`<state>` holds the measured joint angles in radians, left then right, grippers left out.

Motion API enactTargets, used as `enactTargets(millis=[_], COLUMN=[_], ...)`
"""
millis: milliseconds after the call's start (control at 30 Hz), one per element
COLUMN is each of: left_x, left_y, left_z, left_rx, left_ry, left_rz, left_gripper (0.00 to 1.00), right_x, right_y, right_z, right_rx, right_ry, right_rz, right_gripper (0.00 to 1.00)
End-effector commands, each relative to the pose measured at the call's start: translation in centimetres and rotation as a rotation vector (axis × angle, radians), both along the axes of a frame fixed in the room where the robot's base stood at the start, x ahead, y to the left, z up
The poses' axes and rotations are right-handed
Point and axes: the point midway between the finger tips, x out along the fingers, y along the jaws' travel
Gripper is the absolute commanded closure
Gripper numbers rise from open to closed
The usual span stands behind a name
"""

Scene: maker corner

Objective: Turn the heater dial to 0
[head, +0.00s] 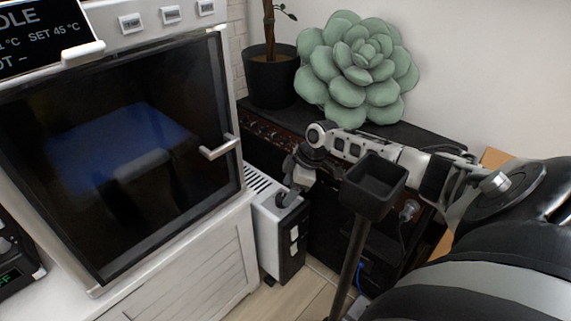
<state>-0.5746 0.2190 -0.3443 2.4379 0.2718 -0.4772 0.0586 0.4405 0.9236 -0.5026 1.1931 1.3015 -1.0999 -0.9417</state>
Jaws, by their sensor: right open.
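The heater (264,222) is a white slotted body with a black end panel (291,262), standing on the floor between the white cabinet and the dark cabinet. Two small pale switches (294,240) show on the end panel. My right arm comes in from the right, and my right gripper (287,200) is open at the top of the heater's end panel. The gripper covers the upper panel, so I cannot make out the dial or its setting, nor whether the fingers touch it. My left gripper is out of view.
A printer with a dark glass door (110,165) and a protruding handle (219,147) stands left on a white cabinet (190,275). A black box on a post (374,184) stands in front of my right arm. A green succulent cushion (357,65) and plant pot (271,78) sit behind.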

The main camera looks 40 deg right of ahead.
Motion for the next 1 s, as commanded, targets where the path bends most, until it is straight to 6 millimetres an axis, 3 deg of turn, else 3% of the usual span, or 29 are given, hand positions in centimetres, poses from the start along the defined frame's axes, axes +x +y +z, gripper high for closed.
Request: enactTargets(millis=[33, 100, 433, 633, 1000], left_x=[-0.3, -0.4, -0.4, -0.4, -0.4], left_y=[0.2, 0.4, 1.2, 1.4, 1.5], left_z=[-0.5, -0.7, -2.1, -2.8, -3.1], left_rx=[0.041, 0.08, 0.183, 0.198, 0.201], left_ry=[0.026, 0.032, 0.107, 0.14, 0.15], left_rz=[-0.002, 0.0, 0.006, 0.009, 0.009], left_gripper=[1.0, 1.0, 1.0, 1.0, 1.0], right_x=[-0.5, -1.0, -3.2, -3.8, -3.8], right_y=[-0.5, -0.9, -2.5, -3.0, -3.0], right_z=[1.8, 3.5, 9.9, 11.5, 11.7], right_rx=[-0.003, -0.005, -0.004, -0.001, 0.0], right_ry=[0.001, 0.0, 0.002, 0.002, 0.001], right_rz=[0.0, 0.001, 0.002, 0.001, 0.001], right_gripper=[0.42, 0.42, 0.42, 0.42, 0.42])
